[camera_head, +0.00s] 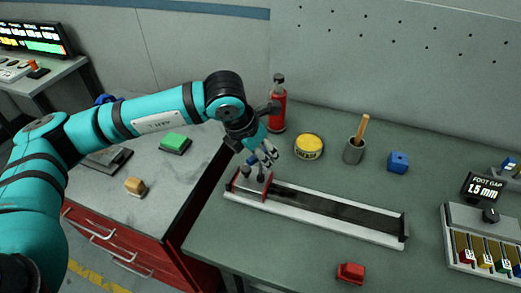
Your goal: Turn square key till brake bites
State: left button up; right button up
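A long label magazine (318,227) with a pale frame and dark channel lies on the green bench. At its left end sits a red block (250,187) with small dark posts on top. I cannot tell whether one of these is the square key. My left gripper (261,164) points down just above this end. Its fingers are small and overlap the posts, so I cannot tell whether they touch or hold anything. My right gripper is out of view.
Behind the magazine stand a red bottle (277,108), a yellow tin (309,147), a grey cup (353,151) with a wooden stick, and a blue block (397,162). A red block (351,273) lies in front. The display (483,188) reads "FOOT GAP 1.5 mm".

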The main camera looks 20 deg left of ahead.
pick_arm(q)
grip_shut()
dwell(0.4)
dwell(0.4)
jog(key=shift+f+m+b, duration=0.1)
jog(key=shift+m+b, duration=0.2)
jog(key=shift+b, duration=0.05)
jog(key=shift+m+g+h+b, duration=0.4)
jog(key=shift+m+b, duration=0.35)
jog(key=shift+m, duration=0.25)
